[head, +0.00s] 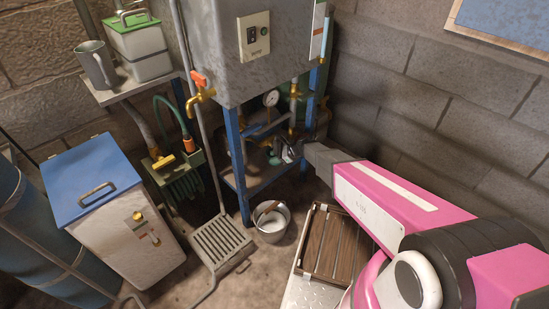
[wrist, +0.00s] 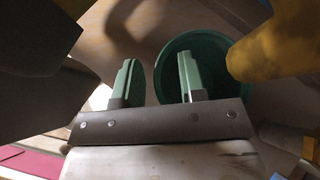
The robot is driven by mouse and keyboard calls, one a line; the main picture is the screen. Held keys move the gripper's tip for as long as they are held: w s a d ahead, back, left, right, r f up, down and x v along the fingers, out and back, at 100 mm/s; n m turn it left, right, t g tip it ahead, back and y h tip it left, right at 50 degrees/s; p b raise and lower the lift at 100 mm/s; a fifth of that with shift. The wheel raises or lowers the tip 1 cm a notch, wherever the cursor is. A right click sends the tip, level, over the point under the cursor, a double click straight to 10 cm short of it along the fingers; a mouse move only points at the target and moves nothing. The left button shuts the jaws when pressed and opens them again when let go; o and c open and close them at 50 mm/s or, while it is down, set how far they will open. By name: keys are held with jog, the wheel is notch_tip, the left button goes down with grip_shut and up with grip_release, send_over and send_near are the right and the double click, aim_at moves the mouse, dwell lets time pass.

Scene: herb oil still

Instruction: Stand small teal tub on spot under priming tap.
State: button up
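The small teal tub (wrist: 218,66) shows in the wrist view as a round, dark teal open vessel behind the right finger. My gripper (wrist: 160,78) is open, its two pale green fingers well apart. The tub's left wall appears between the fingers, with the right finger overlapping its opening; I cannot tell whether they touch. In the head view my gripper (head: 285,152) reaches low inside the blue stand under the grey tank.
Blue stand legs (head: 236,165) and brass pipework crowd my gripper. Blurred yellow shapes (wrist: 270,50) are close in the wrist view. A metal bucket (head: 271,222), a floor grate (head: 221,240) and a wooden slatted crate (head: 333,243) stand on the floor. A brass tap with orange handle (head: 200,93) juts out left.

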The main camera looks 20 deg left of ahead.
jog(key=v, duration=1.2)
jog(key=s+d+r+n+h, duration=0.3)
jog(key=d+r+n, duration=0.1)
jog(key=d, duration=0.9)
jog(key=s+d+r+n+t+h, duration=0.1)
jog(key=s+d+r+n+h, duration=0.3)
jog(key=d, duration=0.9)
jog(key=s+d+r+n+t+h, duration=0.1)
jog(key=s+d+r+n+h, duration=0.3)
jog(key=d, duration=0.9)
jog(key=shift+d+r+n, duration=0.15)
jog(key=shift+r+n, duration=0.55)
jog(key=shift+n, duration=0.2)
jog(key=shift+o, duration=0.2)
